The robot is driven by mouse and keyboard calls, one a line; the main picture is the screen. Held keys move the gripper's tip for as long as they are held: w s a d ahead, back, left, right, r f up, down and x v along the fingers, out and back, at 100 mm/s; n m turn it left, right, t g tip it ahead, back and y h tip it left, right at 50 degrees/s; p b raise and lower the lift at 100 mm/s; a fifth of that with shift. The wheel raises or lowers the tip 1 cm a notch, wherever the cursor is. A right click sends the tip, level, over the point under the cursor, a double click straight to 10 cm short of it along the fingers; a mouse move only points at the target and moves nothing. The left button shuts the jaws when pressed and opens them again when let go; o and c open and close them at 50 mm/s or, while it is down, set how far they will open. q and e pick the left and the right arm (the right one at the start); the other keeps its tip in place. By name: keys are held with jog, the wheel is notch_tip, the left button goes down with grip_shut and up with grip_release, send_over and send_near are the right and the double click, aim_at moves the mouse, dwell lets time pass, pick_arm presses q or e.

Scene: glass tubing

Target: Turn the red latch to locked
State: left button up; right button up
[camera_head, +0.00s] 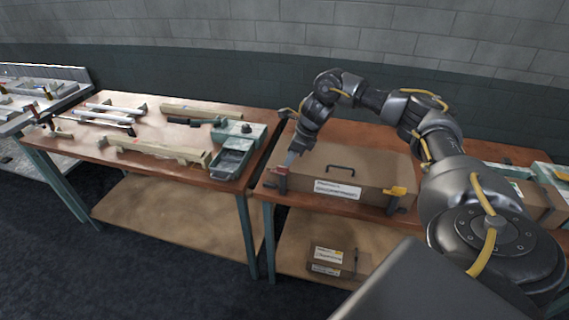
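A brown case (345,163) with a dark top handle and a white label lies on the right-hand wooden table. A red latch (281,179) is at the left end of its front, partly hidden by dark hardware around it. A yellow latch (397,191) is at the right end of the front. My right arm reaches over the case from the right. My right gripper (290,158) points down just above the red latch. The frame is too small to tell whether it touches the latch or how its fingers stand. My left gripper is not in view.
A left wooden table (130,150) holds glass tubes, wooden racks and a grey-green tray (233,157). A narrow gap separates the two tables. Boxes (338,260) sit on the lower shelf. More cases (540,200) stand at the far right, beyond my arm.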

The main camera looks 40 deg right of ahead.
aim_at(283, 167)
jog(key=shift+p+x, duration=0.55)
jog(key=shift+x, duration=2.1)
grip_shut()
jog(key=shift+a, duration=0.15)
